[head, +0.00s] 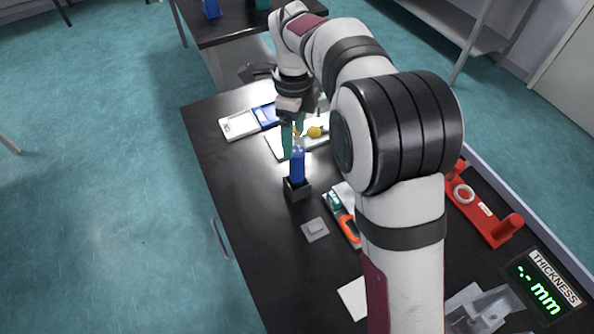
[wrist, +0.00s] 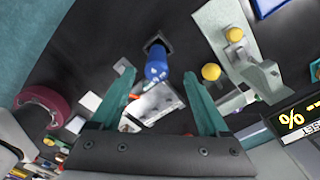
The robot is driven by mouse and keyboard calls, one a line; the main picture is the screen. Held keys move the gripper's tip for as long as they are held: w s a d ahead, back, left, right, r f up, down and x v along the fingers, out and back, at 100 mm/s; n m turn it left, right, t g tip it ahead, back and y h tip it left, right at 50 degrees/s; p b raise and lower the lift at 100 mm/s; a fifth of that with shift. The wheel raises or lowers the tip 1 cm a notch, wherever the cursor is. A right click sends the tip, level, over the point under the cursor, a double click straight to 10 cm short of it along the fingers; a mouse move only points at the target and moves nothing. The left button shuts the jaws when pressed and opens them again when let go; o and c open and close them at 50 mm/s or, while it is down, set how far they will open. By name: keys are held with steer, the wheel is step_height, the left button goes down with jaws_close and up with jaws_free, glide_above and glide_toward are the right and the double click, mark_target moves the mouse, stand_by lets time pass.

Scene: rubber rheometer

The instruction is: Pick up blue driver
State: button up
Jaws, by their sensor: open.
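The blue driver (head: 297,165) stands upright in a small black holder (head: 297,190) on the dark table. In the wrist view the driver (wrist: 157,66) shows its blue handle end toward the camera, with the black holder (wrist: 155,44) beyond it. My gripper (head: 293,145) is open, its green fingers pointing down close to the driver's top. In the wrist view the fingers of my gripper (wrist: 159,76) appear on either side of the driver, with gaps visible. I cannot tell how far down the fingers reach along it.
A white and blue device (head: 240,125) lies behind. A pale board with a yellow knob (head: 315,132) is close behind the gripper. A grey square piece (head: 315,229) and an orange item (head: 349,229) lie in front. A red stand (head: 482,205) and thickness display (head: 545,285) are right.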

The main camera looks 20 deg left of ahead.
mark_target(297, 170)
steer(key=f, duration=1.1)
steer(key=shift+s+d+f, duration=0.2)
steer(key=shift+d+f, duration=0.2)
steer(key=shift+r, duration=0.1)
jaws_close()
